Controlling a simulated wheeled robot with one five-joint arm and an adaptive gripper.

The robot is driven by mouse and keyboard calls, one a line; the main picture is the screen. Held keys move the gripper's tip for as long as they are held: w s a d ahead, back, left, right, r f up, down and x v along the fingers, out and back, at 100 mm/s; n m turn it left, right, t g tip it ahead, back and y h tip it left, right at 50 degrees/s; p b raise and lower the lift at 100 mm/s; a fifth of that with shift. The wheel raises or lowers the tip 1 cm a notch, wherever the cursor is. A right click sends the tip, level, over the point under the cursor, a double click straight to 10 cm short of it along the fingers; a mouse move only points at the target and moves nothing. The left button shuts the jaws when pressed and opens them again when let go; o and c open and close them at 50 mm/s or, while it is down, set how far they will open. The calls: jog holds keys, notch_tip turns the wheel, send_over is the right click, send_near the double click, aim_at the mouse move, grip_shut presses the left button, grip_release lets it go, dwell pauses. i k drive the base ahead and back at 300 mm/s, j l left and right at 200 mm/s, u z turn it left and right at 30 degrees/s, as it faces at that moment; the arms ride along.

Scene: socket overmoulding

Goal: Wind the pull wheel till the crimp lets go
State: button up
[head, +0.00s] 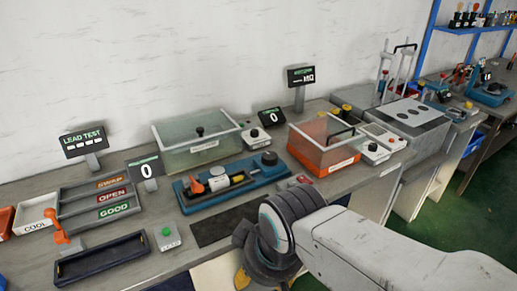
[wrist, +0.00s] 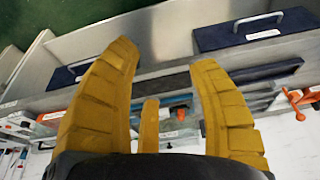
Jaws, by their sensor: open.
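The blue pull tester (head: 230,198) lies on the bench in the head view, left of my arm. It has an orange clamp part (head: 193,186) at its left end and a dark round wheel (head: 268,158) at its right end. A yellow-and-black part lies between them. The crimp itself is too small to make out. My gripper (wrist: 163,60) is open and empty, its yellow fingers spread wide in the wrist view. In the head view only a bit of yellow finger shows below my wrist, in front of the bench and apart from the tester.
A display (head: 145,168) reads 0 beside trays marked SWAP, OPEN and GOOD. A green-button box (head: 168,238) and a dark tray (head: 102,258) sit near the front edge. A clear-walled box (head: 197,146) and an orange box (head: 324,146) stand behind. A dark mat (head: 222,226) is bare.

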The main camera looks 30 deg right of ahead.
aim_at(269, 158)
jog(key=i+l, duration=0.4)
jog(key=l, duration=0.15)
jog(key=i+l, duration=0.4)
jog(key=l, duration=0.15)
